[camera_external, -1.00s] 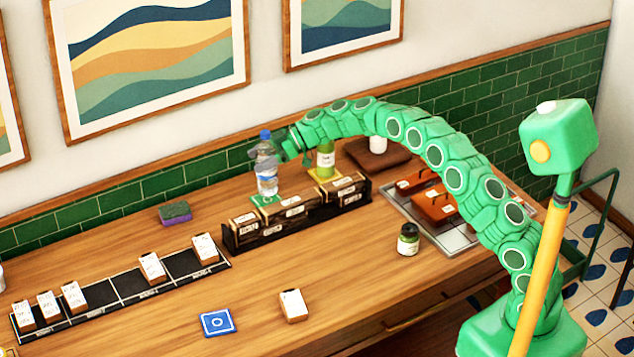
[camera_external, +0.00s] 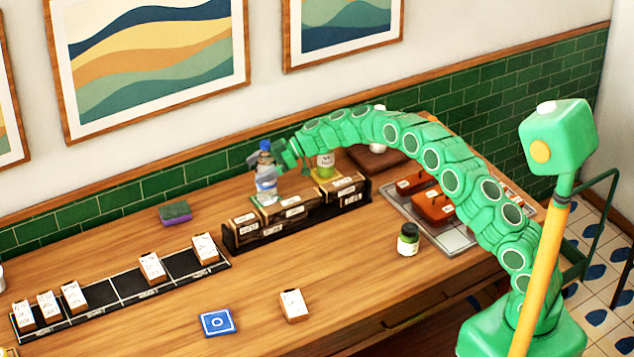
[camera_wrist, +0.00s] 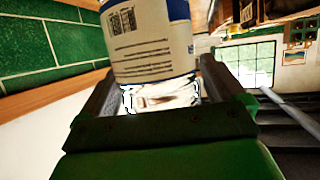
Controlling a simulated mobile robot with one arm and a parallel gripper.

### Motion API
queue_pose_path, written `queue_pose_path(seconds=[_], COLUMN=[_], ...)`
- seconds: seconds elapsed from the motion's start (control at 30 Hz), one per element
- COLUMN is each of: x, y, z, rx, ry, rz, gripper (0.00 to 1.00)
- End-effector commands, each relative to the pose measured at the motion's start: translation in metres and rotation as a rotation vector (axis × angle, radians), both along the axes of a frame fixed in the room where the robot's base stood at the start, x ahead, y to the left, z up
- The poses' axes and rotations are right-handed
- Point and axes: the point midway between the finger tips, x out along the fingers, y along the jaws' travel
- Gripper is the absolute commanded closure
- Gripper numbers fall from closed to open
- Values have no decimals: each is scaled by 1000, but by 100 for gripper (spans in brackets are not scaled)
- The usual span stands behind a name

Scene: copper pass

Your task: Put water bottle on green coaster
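The water bottle (camera_external: 266,185) is clear with a blue cap and stands upright at the back of the counter. My gripper (camera_external: 268,160) has its fingers around its upper part. In the wrist view the bottle's white and blue label (camera_wrist: 150,45) fills the space between my fingers (camera_wrist: 160,100), which look closed on its sides. The bottle's base is over the green coaster, which is almost fully hidden behind the bottle and the box row; I cannot tell whether the base touches it.
A dark rack of labelled boxes (camera_external: 290,212) stands just in front of the bottle. A green-labelled bottle (camera_external: 326,165) is close on the right. A sponge (camera_external: 175,212), a blue coaster (camera_external: 218,322) and a dark-lidded jar (camera_external: 408,240) lie farther off. The front middle counter is mostly clear.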

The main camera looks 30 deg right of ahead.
Motion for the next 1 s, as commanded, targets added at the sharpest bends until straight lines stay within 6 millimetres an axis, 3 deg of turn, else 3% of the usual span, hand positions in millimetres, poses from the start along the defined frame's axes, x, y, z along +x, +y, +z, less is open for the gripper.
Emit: queue_pose_path(seconds=[0.37,1.0], x=[-1,-22], y=[-8,-93], z=[6,41], rx=[1,0], ry=[0,1], rz=[-1,-3], gripper=[4,4])
